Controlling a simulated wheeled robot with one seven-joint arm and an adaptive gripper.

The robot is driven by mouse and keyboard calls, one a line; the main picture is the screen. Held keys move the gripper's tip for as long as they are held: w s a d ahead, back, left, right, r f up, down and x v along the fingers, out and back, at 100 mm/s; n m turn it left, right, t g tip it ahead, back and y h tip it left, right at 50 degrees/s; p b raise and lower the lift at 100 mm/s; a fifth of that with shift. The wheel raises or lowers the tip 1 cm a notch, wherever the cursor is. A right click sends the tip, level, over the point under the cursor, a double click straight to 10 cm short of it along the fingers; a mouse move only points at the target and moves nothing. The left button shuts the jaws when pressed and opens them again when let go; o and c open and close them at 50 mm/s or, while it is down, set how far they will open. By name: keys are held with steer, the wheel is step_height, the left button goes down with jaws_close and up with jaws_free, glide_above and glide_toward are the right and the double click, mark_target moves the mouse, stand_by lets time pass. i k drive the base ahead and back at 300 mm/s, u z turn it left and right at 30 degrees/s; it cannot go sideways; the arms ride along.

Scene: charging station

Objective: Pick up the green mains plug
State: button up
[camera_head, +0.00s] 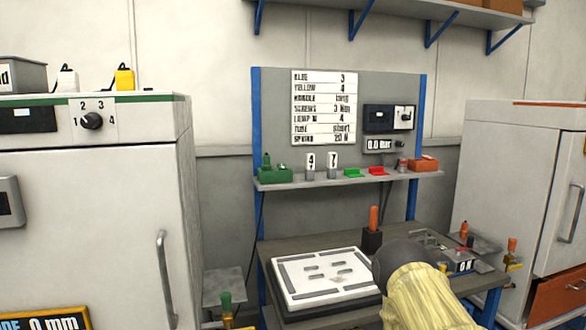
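I cannot make out a green mains plug for certain. A white plug-shaped item (66,79) and a yellow one (124,78) stand on top of the left cabinet, with thin cords running upward. Green things in view are a green block (276,174) with a small green upright piece at the shelf's left end, a flat green piece (353,173) on the shelf, and a green-topped upright item (225,303) at the bottom. A pale yellow and dark grey part, apparently my arm, reaches over the bench's front right. My gripper's fingers do not show.
The left cabinet (90,210) has a dial and a long handle. The workbench (290,250) carries a white slotted board (325,278), an orange-handled tool (373,218) and small trays. Another cabinet (510,170) stands right. A narrow shelf (330,181) crosses the back panel.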

mark_target(266, 166)
steer(key=z, duration=1.7)
steer(key=i, duration=0.95)
steer(key=u, duration=0.95)
